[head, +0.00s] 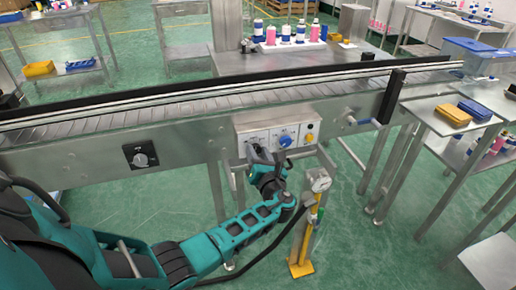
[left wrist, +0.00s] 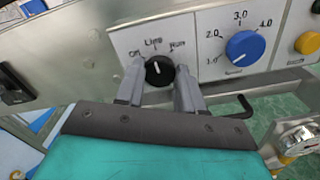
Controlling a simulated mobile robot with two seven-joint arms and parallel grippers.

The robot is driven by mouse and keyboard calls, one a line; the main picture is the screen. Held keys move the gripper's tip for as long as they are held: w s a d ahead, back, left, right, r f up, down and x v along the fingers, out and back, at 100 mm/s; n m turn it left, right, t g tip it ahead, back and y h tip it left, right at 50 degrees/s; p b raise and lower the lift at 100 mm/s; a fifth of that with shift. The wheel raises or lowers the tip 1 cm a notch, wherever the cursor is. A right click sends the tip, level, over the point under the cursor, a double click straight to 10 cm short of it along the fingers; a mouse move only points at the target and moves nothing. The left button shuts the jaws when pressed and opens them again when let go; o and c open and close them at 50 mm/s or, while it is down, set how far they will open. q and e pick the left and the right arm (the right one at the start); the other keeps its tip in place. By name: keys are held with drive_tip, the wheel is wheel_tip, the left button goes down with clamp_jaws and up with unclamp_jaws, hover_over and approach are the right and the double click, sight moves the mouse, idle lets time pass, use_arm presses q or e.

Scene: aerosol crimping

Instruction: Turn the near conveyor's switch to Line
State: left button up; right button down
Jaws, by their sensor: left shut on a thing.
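The near conveyor's control panel (head: 243,137) is a pale box on the conveyor's front side. In the left wrist view the black switch knob (left wrist: 159,70) sits under labels that read roughly Off, Line and Run. Its short white mark shows on the upper left part of the knob; I cannot tell for sure which label it points to. My left gripper (head: 259,153) is at the panel from below, shut on the knob with one finger on each side. In the head view the gripper hides the knob. My right gripper is not in view.
Right of the knob are a blue numbered dial (left wrist: 245,48) and a yellow button (left wrist: 308,43). A yellow post with a gauge (head: 319,183) stands close to my left wrist. Another black switch (head: 141,156) is farther left on the conveyor (head: 190,143).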

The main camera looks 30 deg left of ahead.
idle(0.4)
use_arm(q)
drive_tip(key=o, duration=1)
drive_tip(key=shift+o, duration=0.2)
drive_tip(key=p+v, duration=0.1)
drive_tip(key=v, duration=1.2)
drive_tip(key=shift+a, duration=0.1)
